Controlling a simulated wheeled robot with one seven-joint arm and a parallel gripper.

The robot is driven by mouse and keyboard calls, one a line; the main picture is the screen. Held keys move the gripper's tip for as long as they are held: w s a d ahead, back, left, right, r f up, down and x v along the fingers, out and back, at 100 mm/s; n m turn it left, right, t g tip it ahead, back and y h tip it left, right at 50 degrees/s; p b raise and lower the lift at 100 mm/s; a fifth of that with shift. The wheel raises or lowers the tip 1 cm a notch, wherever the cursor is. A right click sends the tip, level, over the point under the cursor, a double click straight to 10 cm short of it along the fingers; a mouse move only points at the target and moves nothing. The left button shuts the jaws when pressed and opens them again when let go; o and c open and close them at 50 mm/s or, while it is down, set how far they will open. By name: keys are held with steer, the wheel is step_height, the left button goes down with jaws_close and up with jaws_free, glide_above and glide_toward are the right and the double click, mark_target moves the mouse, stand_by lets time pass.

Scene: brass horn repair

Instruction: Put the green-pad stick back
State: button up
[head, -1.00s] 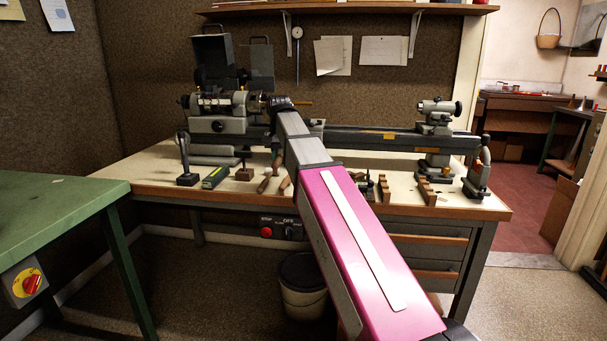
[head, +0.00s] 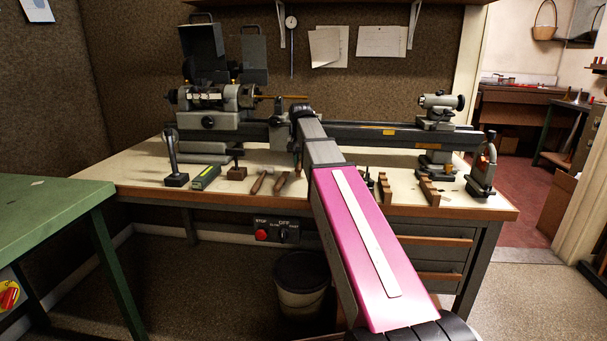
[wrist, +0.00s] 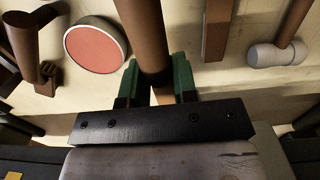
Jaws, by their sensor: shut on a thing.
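My gripper (wrist: 155,76) is shut on a brown round stick (wrist: 144,32) in the wrist view. The stick runs up and out of the top of that view, and its ends are hidden. No green pad shows on the visible part; the green parts beside it are my fingers. In the head view my arm reaches over the bench to the lathe bed, and it hides the gripper and the stick. A disc with a pink-red face and pale rim (wrist: 95,45) is just left of the stick in the wrist view, apart from my fingers.
A grey-headed mallet (wrist: 275,54) is at the right in the wrist view. The lathe headstock (head: 209,118) and tailstock (head: 437,135) flank my arm. Hammers (head: 262,181) and wooden blocks (head: 428,190) lie along the bench front (head: 130,180). A green table (head: 45,205) stands left.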

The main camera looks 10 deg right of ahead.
mark_target(304, 179)
steer(key=shift+d+f, duration=0.35)
steer(key=shift+d, duration=0.05)
steer(key=shift+f, duration=1.9)
steer(key=o, duration=1)
steer(key=shift+f, duration=0.1)
steer(key=shift+c, duration=0.2)
steer(key=r, duration=1.2)
steer(key=shift+w+r, duration=0.1)
steer(key=shift+w, duration=0.25)
